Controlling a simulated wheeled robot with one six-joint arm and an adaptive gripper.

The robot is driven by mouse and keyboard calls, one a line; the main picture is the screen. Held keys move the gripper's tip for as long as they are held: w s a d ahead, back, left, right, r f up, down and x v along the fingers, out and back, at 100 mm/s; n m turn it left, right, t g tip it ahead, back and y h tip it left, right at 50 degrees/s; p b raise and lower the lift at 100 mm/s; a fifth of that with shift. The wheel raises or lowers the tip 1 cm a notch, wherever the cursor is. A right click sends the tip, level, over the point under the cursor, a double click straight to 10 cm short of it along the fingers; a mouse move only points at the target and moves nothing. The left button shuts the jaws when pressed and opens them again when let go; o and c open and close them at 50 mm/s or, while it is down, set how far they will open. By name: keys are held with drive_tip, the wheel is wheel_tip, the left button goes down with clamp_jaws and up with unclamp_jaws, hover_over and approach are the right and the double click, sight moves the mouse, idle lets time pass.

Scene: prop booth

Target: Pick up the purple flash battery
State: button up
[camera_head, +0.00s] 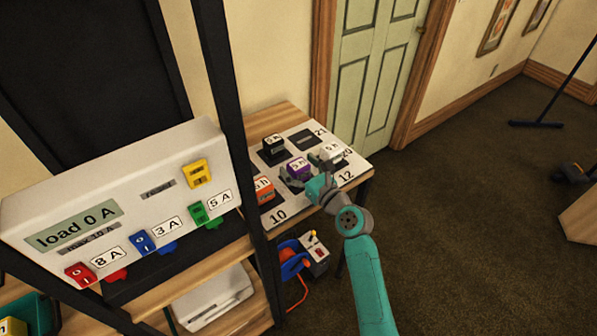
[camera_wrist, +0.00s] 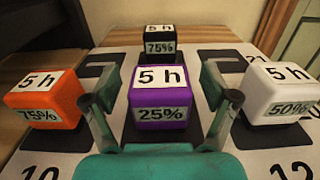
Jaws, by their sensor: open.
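The purple flash battery (camera_wrist: 161,96) sits upright on the white board, with "5 h" on its top and "25%" on its front. It also shows in the head view (camera_head: 299,168), partly hidden by my gripper. My gripper (camera_wrist: 165,92) is open, with one finger on each side of the purple battery and gaps showing between. In the head view my gripper (camera_head: 305,178) reaches over the board from the lower right.
An orange battery (camera_wrist: 45,95) stands left, a white one (camera_wrist: 281,92) right, and a black one (camera_wrist: 161,46) behind. The numbered white board (camera_head: 277,217) lies on a wooden table (camera_head: 283,112). A load box (camera_head: 110,190) stands at left.

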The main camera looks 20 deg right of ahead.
drive_tip(key=shift+c, duration=0.2)
drive_tip(key=c, duration=1.5)
